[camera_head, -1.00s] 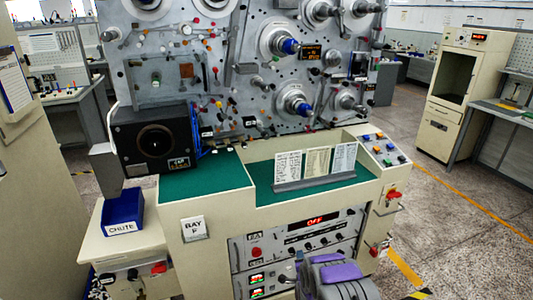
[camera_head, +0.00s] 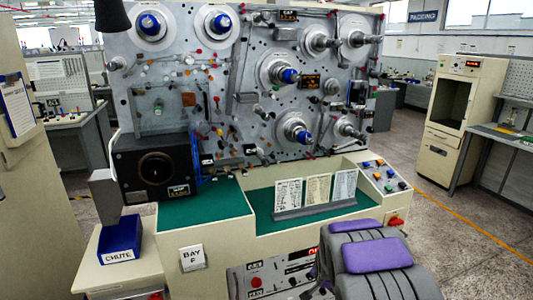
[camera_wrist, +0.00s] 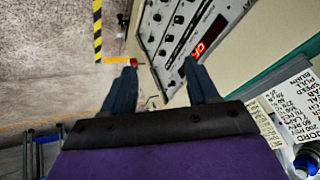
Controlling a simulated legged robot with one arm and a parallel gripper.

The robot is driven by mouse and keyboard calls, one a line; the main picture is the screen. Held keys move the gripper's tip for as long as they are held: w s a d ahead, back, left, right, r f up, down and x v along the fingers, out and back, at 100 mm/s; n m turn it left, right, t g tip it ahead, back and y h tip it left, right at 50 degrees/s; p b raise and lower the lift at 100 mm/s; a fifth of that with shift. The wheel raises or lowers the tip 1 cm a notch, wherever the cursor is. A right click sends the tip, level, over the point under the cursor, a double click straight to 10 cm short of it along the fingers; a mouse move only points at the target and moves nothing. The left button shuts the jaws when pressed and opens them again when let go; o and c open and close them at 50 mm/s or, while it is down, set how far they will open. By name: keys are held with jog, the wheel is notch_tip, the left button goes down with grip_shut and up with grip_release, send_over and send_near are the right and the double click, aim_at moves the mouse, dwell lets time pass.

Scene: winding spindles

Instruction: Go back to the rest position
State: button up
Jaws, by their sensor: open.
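My gripper (camera_wrist: 158,85) shows in the wrist view with its two dark fingers apart and nothing between them. Beyond the fingers is the control panel (camera_wrist: 178,40) of the winding machine, with its lit red display. In the head view, the grey arm with purple pads (camera_head: 372,255) at the bottom right is mine. The fingertips are not visible there. The winding machine (camera_head: 225,100) stands ahead with several spindles, some with blue hubs (camera_head: 292,75).
A green worktop (camera_head: 262,221) holds three upright cards (camera_head: 317,190). A blue chute bin (camera_head: 122,240) sits at the left. A cream cabinet (camera_head: 455,115) stands at the right. Open floor (camera_head: 440,235) lies between the machine and the cabinet.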

jog(key=s+a+r+n+g, duration=0.1)
jog(key=s+r, duration=0.4)
jog(key=s, duration=1)
jog(key=s+a+r+n+g, duration=0.2)
jog(key=s+r+n+g, duration=0.2)
jog(key=s, duration=1.1)
jog(key=s+a+r+n+g+y, duration=0.1)
jog(key=s+r+n+g, duration=0.2)
jog(key=s+r, duration=0.4)
jog(key=s, duration=0.7)
jog(key=shift+s+a+n, duration=0.3)
jog(key=shift+s, duration=0.1)
